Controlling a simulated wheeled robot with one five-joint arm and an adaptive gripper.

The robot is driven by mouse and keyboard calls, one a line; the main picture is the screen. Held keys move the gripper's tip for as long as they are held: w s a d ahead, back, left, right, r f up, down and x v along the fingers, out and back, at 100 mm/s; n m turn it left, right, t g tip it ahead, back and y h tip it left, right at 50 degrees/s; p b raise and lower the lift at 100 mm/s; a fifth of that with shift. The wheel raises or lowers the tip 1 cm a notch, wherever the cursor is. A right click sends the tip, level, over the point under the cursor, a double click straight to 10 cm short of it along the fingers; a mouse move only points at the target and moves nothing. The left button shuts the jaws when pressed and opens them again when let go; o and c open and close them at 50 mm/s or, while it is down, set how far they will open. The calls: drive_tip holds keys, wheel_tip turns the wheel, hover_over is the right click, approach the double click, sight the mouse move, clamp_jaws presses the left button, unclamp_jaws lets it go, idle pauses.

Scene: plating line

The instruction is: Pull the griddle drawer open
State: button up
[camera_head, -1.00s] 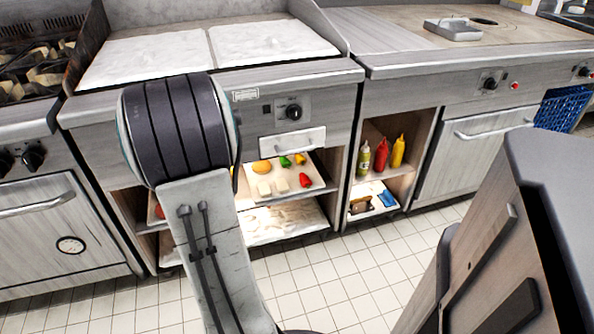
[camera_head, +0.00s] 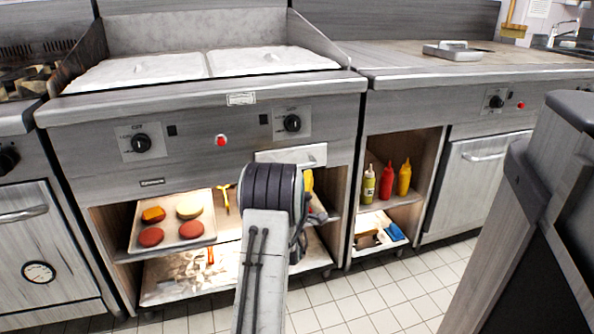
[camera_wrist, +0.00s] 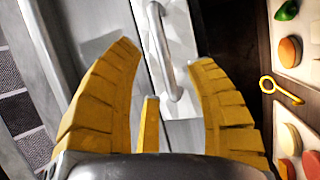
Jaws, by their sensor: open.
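The griddle drawer (camera_head: 262,156) is a small pale front with a metal bar handle, set under the right knob of the griddle. It looks shut, and my arm hides its lower part in the head view. In the wrist view the drawer front (camera_wrist: 186,32) fills the upper middle, with its bar handle (camera_wrist: 166,62) running lengthwise. My gripper (camera_wrist: 168,56) has its yellow fingers spread wide, one on each side of the handle, and holds nothing. Whether a finger touches the drawer I cannot tell. In the head view my arm mostly hides the gripper.
Below the drawer, an open shelf holds a tray (camera_head: 205,240) with patties and buns. Right of it stand several sauce bottles (camera_head: 386,180) in a cubby. A yellow hooked item (camera_wrist: 281,90) lies near the trays. Tiled floor is clear in front.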

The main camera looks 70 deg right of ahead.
drive_tip(key=shift+b+x, duration=0.55)
drive_tip(key=shift+x, duration=2.45)
drive_tip(key=shift+w, duration=0.1)
clamp_jaws()
